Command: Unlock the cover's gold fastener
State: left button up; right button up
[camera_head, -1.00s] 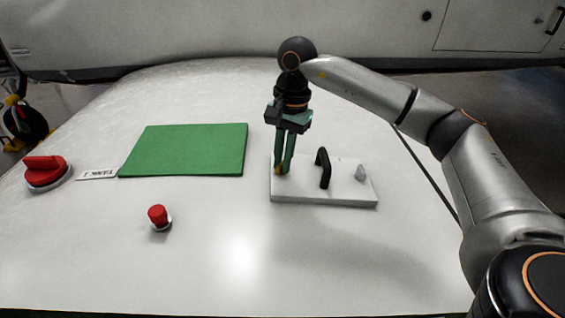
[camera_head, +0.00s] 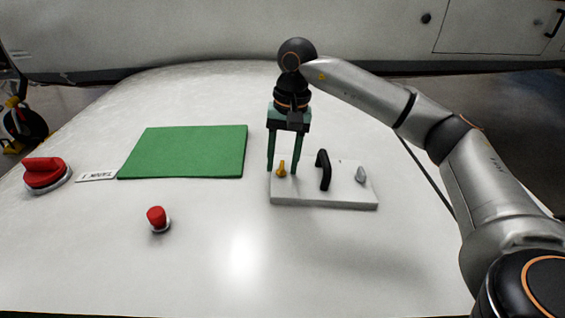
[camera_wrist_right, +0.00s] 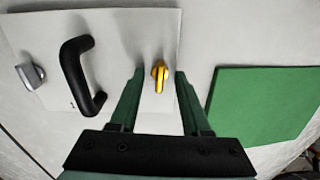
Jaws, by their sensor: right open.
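The white cover (camera_head: 325,195) lies on the pale curved surface. It carries the gold fastener (camera_head: 281,169) at its left end, a black handle (camera_head: 323,170) in the middle and a grey fastener (camera_head: 360,174) at its right. My right gripper (camera_head: 282,172) points down with its jaws open, one finger on each side of the gold fastener. In the right wrist view the gold fastener (camera_wrist_right: 160,75) stands between the fingertips with a gap on both sides, its long side running up the picture. My left gripper is out of view.
A green mat (camera_head: 185,151) lies left of the cover. Further left are a red knob (camera_head: 45,174) and a small label (camera_head: 97,175). A red button (camera_head: 158,217) stands in front of the mat. The front of the surface is clear.

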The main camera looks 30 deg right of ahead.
aim_at(283, 165)
jog(key=shift+o, duration=0.6)
jog(key=shift+d+r+p, duration=0.2)
jog(key=shift+r+p, duration=0.8)
jog(key=shift+r, duration=0.25)
jog(key=shift+d+r+p, duration=0.15)
jog(key=shift+r+p, duration=0.8)
jog(key=shift+r, duration=0.3)
jog(key=shift+f, duration=0.1)
